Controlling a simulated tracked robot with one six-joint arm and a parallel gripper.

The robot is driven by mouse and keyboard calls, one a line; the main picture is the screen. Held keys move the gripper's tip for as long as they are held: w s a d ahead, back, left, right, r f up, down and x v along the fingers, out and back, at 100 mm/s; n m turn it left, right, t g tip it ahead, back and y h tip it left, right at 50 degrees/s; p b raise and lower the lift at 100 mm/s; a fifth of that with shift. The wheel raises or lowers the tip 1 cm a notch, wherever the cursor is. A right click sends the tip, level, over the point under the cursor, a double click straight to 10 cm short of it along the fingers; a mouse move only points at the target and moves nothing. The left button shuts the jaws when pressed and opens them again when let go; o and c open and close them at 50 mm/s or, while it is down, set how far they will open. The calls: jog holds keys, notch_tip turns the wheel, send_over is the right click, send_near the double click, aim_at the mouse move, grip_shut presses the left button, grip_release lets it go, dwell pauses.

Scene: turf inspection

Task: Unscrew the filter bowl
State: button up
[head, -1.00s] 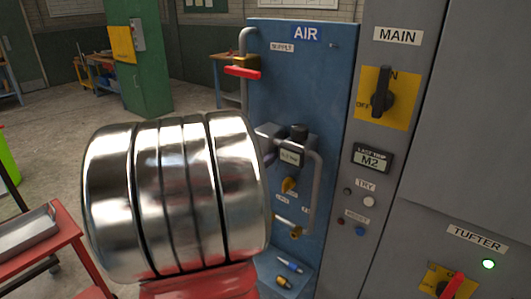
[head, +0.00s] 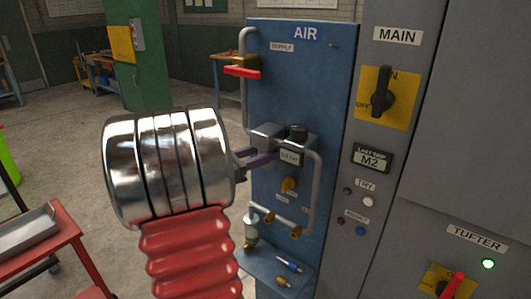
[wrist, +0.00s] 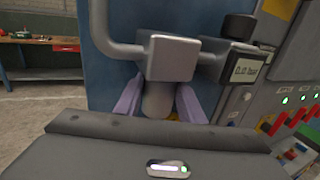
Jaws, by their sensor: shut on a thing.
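The filter bowl (wrist: 158,100) is a grey cylinder hanging under the square grey filter head (wrist: 168,58) in the wrist view. The head also shows in the head view (head: 266,136), where the bowl is mostly hidden by my gripper. My gripper (head: 258,158) reaches in from the left with purple fingers, just below the filter head. In the wrist view my gripper (wrist: 160,105) has one finger on each side of the bowl and is shut on it. The bowl looks upright and against the head. Its lower end is hidden behind my gripper body.
A regulator with a small display (head: 290,156) and black knob adjoins the filter head. Grey pipes and a red-handled supply valve (head: 242,72) are on the blue AIR panel (head: 325,90). A red cart (head: 62,245) stands left.

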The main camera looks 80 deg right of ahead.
jog(key=shift+s+f+m+g+y, duration=0.15)
jog(key=shift+m+g+y, duration=0.45)
jog(key=shift+g+y, duration=0.2)
jog(key=shift+m+g+y, duration=0.9)
jog(key=shift+m+y, duration=0.4)
jog(key=shift+y, duration=0.45)
jog(key=shift+m+g+y, duration=0.9)
jog(key=shift+m+y, duration=0.4)
jog(key=shift+y, duration=0.45)
jog(key=o, duration=1.4)
jog(key=shift+r, duration=0.2)
